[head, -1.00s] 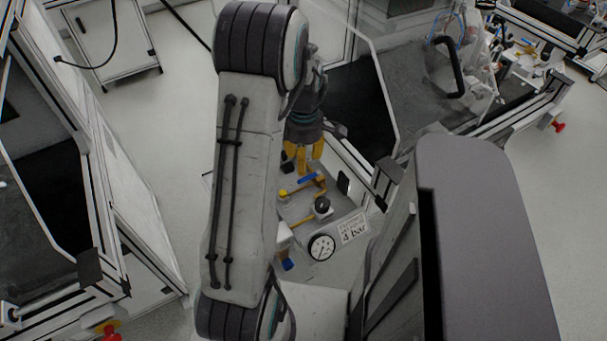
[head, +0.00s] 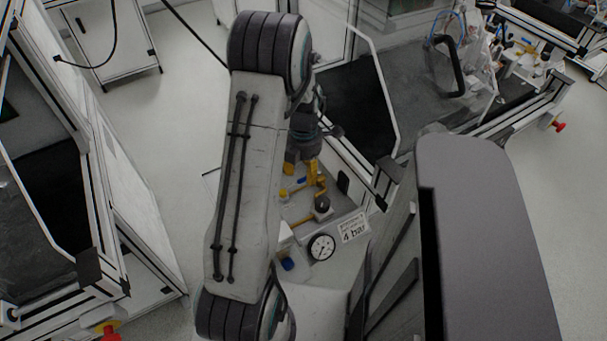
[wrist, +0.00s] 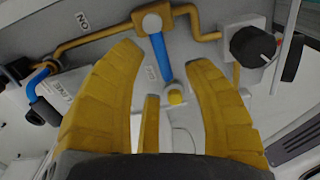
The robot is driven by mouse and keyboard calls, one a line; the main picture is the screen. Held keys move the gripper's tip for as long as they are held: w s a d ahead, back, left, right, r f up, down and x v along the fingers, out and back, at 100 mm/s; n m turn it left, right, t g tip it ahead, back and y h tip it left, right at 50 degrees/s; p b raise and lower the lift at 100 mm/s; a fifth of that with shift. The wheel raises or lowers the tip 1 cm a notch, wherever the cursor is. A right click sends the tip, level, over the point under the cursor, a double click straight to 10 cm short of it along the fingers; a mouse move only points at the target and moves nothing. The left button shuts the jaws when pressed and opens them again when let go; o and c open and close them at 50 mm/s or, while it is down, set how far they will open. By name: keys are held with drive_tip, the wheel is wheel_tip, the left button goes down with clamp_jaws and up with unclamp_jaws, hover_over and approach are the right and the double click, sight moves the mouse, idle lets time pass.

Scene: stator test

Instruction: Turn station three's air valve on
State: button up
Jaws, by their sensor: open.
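A blue valve lever (wrist: 160,58) hangs from a yellow pipe (wrist: 95,38) in the wrist view, with a round yellow button (wrist: 175,97) just below its lower end. My gripper (wrist: 163,54) is open; its yellow fingers stand to the left and right of this lever, with no clear contact. A second blue lever (wrist: 38,82) with a dark end is on the left, near a printed "ON" label (wrist: 82,21). In the head view my gripper (head: 303,172) is over the panel, partly behind my arm, and covers most of the blue lever there.
A black knob (wrist: 252,46) sits right of the fingers. In the head view, a dial gauge (head: 321,247) and a "4 bar" sign (head: 354,227) are on the panel's near side. Frames of neighbouring stations stand left and right; grey floor (head: 185,120) lies between.

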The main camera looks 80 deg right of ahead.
drive_tip(key=shift+f, duration=1.05)
clamp_jaws()
